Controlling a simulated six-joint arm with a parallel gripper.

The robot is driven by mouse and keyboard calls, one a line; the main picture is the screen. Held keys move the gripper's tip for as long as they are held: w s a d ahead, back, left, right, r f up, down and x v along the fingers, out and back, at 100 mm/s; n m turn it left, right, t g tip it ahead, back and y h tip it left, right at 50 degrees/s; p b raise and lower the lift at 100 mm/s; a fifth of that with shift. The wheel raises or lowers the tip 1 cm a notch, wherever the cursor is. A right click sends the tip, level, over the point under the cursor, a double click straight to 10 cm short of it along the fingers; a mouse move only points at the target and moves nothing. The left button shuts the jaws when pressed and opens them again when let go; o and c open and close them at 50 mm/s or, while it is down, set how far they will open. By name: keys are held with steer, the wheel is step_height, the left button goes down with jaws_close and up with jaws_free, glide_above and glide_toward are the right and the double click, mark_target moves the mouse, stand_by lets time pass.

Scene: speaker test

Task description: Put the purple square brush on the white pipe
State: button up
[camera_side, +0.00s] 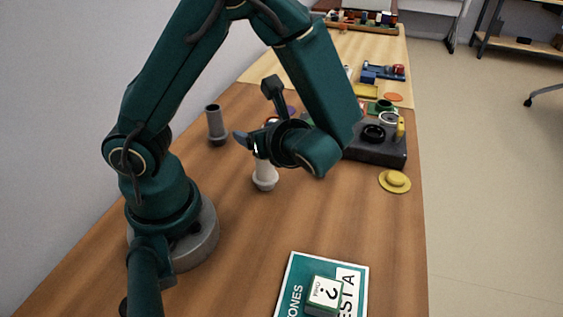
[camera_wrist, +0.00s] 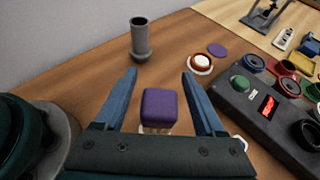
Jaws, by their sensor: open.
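The purple square brush (camera_wrist: 160,108) is between the two blue fingers of my gripper (camera_wrist: 160,73) in the wrist view, with gaps at both sides. My gripper is open. In the side view my gripper (camera_side: 250,143) is directly above and around the top of the white pipe (camera_side: 265,178), which stands upright on the table. The brush is hidden behind my gripper there. White shows just under the brush in the wrist view. It looks to be over the pipe's top, but I cannot tell whether they touch.
A grey pipe (camera_side: 216,125) stands upright to the left; a white-and-red round piece (camera_wrist: 200,63) and a purple disc (camera_wrist: 217,49) lie beyond. A dark control box (camera_side: 378,148) and a yellow round piece (camera_side: 395,182) are to the right. A green booklet (camera_side: 300,285) lies in front.

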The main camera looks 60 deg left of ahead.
steer(key=s+d+r+n+t+h, duration=0.1)
steer(key=d+r+n+t+h, duration=0.1)
steer(key=d+n+h, duration=0.3)
steer(key=s+d+r+n+t+h, duration=0.2)
steer(key=d+r+n+h, duration=0.3)
steer(key=n, duration=0.8)
steer(key=d+t+h, duration=0.1)
steer(key=h, duration=0.1)
steer(key=shift+s+t+h, duration=0.15)
steer(key=shift+t+h, duration=0.15)
steer(key=shift+h, duration=0.1)
steer(key=shift+d, duration=0.1)
stand_by(0.8)
